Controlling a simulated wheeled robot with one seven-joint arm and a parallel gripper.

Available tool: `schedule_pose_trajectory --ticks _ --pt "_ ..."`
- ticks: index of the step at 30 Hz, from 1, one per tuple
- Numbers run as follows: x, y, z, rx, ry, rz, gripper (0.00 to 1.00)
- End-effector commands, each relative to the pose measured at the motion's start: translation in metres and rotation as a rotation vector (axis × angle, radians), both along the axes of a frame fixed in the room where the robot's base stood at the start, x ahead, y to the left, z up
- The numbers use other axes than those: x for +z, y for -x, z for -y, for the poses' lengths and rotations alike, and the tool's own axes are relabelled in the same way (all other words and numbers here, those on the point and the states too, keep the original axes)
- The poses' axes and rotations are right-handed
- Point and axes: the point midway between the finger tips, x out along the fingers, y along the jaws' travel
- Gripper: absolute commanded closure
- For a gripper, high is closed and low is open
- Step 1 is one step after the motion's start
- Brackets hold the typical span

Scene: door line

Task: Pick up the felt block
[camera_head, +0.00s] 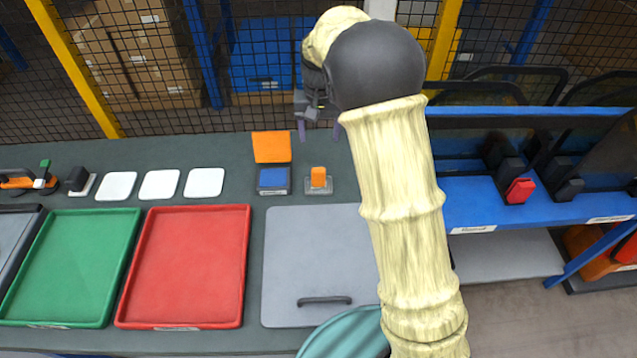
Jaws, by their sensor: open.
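No block here can be surely told as felt. A small orange block (318,177) stands on a grey plate on the dark green table. A black block (76,179) sits on a white base at the far left. My gripper (319,130) is open and empty, with its two purple fingers apart. In the picture it shows above the small orange block, near the table's back edge. My arm hides part of the table to the right.
An open blue box with an orange lid (271,147) is left of the orange block. White pads (160,184), a green tray (72,265), a red tray (184,265) and a grey panel (320,250) lie on the table. A mesh fence stands behind; a blue rack (480,204) stands right.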

Motion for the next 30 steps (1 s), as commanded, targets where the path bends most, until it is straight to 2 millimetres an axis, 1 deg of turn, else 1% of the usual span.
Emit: schedule_pose_trajectory --ticks 1,4,12,16,20,30 --pt "-0.003 -0.005 -0.006 0.005 0.003 -0.004 0.38" --pt "-0.003 -0.008 -0.010 0.007 0.006 -0.009 0.38" --pt "-0.002 -0.008 -0.010 0.006 0.005 -0.009 0.38" --pt "-0.009 -0.008 -0.010 0.006 0.006 -0.011 0.38" --pt "-0.027 -0.007 -0.010 0.005 0.006 -0.012 0.38" --pt "-0.087 -0.007 -0.009 0.005 0.006 -0.012 0.38"
